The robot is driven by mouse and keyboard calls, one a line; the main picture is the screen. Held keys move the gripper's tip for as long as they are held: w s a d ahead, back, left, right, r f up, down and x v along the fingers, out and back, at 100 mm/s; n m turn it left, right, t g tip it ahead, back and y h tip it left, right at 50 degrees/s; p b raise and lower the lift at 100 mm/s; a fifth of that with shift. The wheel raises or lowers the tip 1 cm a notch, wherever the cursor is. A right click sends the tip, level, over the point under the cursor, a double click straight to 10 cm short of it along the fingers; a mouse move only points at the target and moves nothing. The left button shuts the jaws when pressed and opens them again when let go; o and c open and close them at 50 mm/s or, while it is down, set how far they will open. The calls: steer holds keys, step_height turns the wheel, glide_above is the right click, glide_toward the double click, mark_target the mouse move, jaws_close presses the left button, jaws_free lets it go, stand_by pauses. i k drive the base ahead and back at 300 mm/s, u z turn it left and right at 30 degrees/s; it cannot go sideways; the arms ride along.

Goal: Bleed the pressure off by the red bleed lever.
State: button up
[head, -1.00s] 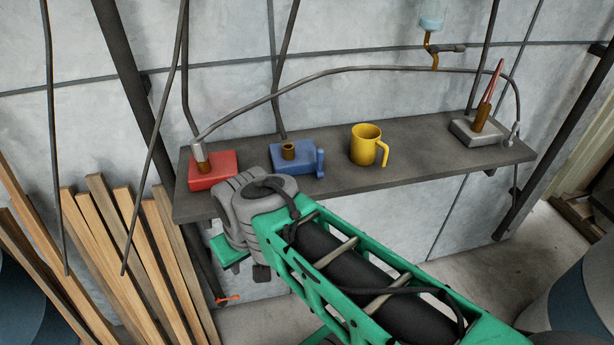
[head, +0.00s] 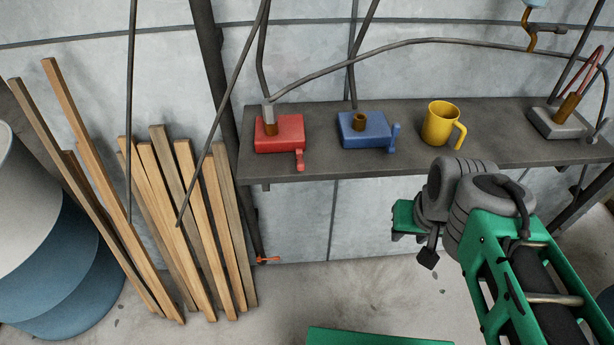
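A red block (head: 278,133) sits on the left part of the wall shelf, with a brown stub and a hose end on top. A red lever (head: 300,160) hangs at its front right corner, over the shelf's front edge. A blue block (head: 364,130) with a similar blue lever (head: 394,134) stands to its right. My gripper (head: 416,236), at the end of my green and grey arm, is below the shelf's front edge, to the right of the red lever and apart from it. Its fingers cannot be made out clearly.
A yellow mug (head: 437,123) and a grey block (head: 556,121) with a red-handled part stand farther right on the shelf (head: 490,140). Timber strips (head: 190,220) lean at the left. A small orange-red piece (head: 268,260) is low by the post.

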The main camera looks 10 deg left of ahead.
mark_target(301, 164)
steer(key=k, duration=0.9)
steer(key=u, duration=1.55)
steer(key=i, duration=0.5)
